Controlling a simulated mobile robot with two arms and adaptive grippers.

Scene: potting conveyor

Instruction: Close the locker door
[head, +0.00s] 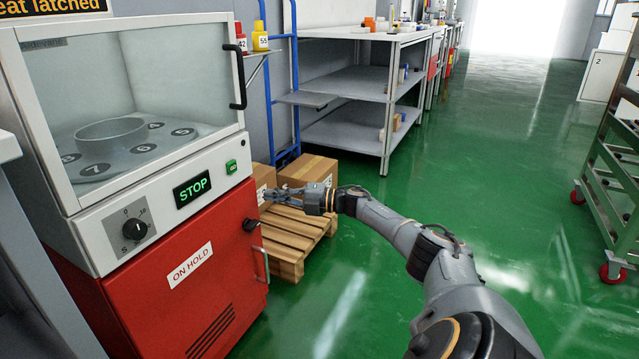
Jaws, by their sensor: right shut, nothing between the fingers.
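The red lower door (205,275) with an "ON HOLD" label forms the front of the cabinet under a white machine (100,235). It looks roughly flush with the front; I cannot tell whether a small gap stands at its edge. My right gripper (267,194) is shut and empty, just right of the door's upper right edge, in front of cardboard boxes. It looks apart from the door. My left gripper is not in view.
A wooden pallet (290,240) with cardboard boxes (310,170) stands behind my gripper, beside a blue hand truck (295,75). Grey shelving (345,120) stands behind. A green rack cart (618,180) is at the right. The green floor between is clear.

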